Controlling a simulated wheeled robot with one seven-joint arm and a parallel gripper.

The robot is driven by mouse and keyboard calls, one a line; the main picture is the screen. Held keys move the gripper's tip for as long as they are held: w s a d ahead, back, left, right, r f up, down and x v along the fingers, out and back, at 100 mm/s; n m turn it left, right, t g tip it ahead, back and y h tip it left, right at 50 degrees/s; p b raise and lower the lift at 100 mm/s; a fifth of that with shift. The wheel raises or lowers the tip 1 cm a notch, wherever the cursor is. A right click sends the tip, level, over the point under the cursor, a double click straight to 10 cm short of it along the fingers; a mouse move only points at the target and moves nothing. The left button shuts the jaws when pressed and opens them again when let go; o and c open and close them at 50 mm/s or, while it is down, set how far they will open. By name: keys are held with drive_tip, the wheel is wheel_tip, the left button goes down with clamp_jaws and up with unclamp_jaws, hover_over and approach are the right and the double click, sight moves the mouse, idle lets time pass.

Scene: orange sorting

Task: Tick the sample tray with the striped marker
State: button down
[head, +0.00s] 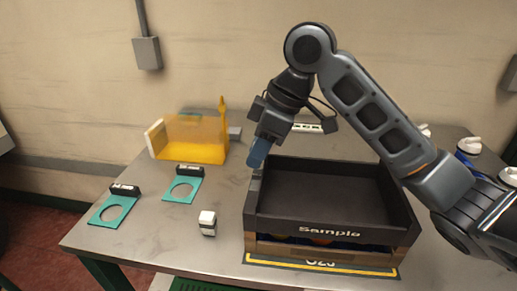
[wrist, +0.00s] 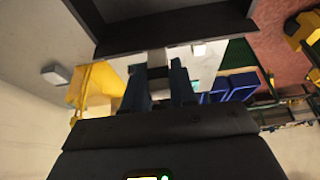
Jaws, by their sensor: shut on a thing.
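The black sample tray (head: 326,231), lettered "Sample" on its front wall, sits on a wooden crate on the metal table. My gripper (head: 257,155) is beside the tray's rear left corner, at about rim height. In the wrist view my gripper (wrist: 160,88) is shut on a small upright piece with a pale end and a dark band, which I take as the striped marker (wrist: 157,58). The tray's dark wall (wrist: 185,25) is close beyond it; whether they touch I cannot tell.
A small white-and-dark block (head: 207,223) stands on the table left of the tray. Teal plates with round holes (head: 112,212) lie further left. A yellow see-through bin (head: 190,150) is behind. White-capped containers (head: 468,146) stand at right.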

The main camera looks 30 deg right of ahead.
drive_tip(key=shift+r+p, duration=3)
drive_tip(key=shift+r, duration=0.5)
drive_tip(key=shift+s+f, duration=0.1)
